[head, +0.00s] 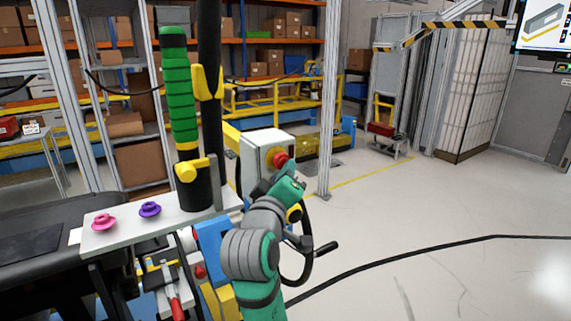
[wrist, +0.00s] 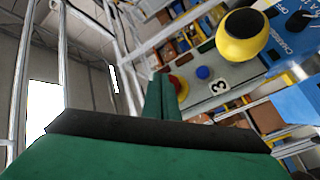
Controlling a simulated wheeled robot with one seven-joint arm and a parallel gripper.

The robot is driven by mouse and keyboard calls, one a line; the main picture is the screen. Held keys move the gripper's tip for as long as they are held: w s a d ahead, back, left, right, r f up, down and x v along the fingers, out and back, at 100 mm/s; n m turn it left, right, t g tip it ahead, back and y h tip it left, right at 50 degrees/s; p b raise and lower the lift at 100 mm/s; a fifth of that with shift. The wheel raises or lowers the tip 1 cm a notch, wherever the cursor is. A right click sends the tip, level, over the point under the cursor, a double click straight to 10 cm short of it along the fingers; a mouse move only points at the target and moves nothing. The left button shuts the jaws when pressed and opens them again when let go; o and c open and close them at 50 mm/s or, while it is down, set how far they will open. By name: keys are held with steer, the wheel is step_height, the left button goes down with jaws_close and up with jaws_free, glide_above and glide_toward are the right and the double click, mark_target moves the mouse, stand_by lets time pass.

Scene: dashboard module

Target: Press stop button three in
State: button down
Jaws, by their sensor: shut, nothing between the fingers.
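Stop button three is a red mushroom button (head: 280,160) on the front of a pale box (head: 256,150) in the head view. In the wrist view the red button (wrist: 181,86) shows partly hidden behind my fingers, beside a blue button (wrist: 204,72) and a label "3" (wrist: 219,87). My green gripper (head: 294,183) is shut and empty. Its tips lie close in front of and just below the red button in the head view. The wrist view shows the shut fingers (wrist: 163,92) pointing toward the panel. I cannot tell whether they touch the button.
A yellow knob (wrist: 243,36) on a blue panel is near in the wrist view. A black steering wheel (head: 308,245) stands beside my arm. A shelf with a pink button (head: 103,221) and a purple button (head: 150,209) is at left. Open floor lies to the right.

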steer(key=shift+w+a, duration=0.15)
steer(key=shift+w, duration=0.15)
stand_by(0.5)
steer(key=shift+s, duration=0.1)
steer(key=shift+s+d, duration=0.45)
steer(key=shift+s, duration=0.05)
steer(key=shift+w, duration=0.1)
steer(key=s+d, duration=0.1)
steer(key=s, duration=0.1)
steer(key=s+d, duration=0.2)
steer(key=shift+s, duration=0.2)
stand_by(0.5)
